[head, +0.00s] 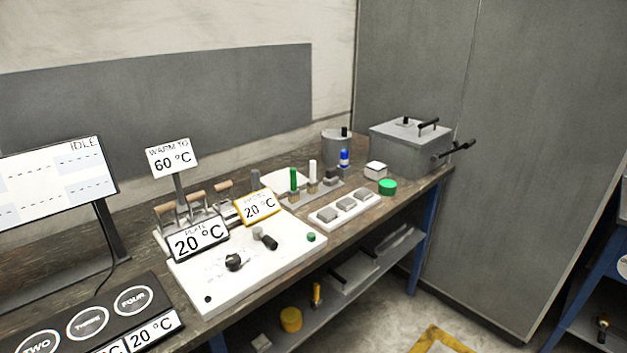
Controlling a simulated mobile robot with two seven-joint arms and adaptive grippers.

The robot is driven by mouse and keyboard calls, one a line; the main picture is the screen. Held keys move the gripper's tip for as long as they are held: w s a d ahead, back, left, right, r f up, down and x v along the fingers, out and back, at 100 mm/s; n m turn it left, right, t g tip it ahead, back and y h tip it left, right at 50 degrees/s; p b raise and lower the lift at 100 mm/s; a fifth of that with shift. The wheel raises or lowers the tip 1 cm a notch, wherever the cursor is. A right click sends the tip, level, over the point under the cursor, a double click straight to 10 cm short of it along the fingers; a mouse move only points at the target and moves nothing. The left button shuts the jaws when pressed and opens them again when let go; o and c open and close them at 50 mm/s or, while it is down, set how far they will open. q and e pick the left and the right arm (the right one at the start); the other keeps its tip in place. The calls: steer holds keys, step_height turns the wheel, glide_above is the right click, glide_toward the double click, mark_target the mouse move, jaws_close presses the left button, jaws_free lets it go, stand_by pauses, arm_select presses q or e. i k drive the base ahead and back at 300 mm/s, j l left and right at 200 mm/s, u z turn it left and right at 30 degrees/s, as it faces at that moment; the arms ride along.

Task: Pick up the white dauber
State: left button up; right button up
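A slim white upright stick (313,172), which looks like the white dauber, stands in a low grey rack (327,193) on the workbench. A green upright stick (293,180) stands to its left, and a dark block (331,176) is to its right. The lower end of the white stick sits in a tan base and its tip is hidden. Neither of my grippers is in view.
A white tray (325,218) with grey blocks lies in front of the rack. A blue-capped bottle (344,158), green lid (388,187) and grey lidded box (409,148) are to the right. A white control panel (215,285) with temperature signs is left. A screen (55,180) stands far left.

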mark_target(312, 184)
steer(key=u, duration=0.45)
steer(key=i+l+u, duration=0.25)
steer(key=l+u, duration=0.25)
steer(key=i+l+u, duration=0.25)
steer(key=l, duration=0.25)
steer(key=i+l+u, duration=0.1)
steer(key=l, duration=0.6)
steer(key=i+l+u, duration=0.1)
steer(key=l, duration=0.6)
steer(key=l+u, duration=0.1)
steer(key=l, duration=0.55)
steer(key=i, duration=0.05)
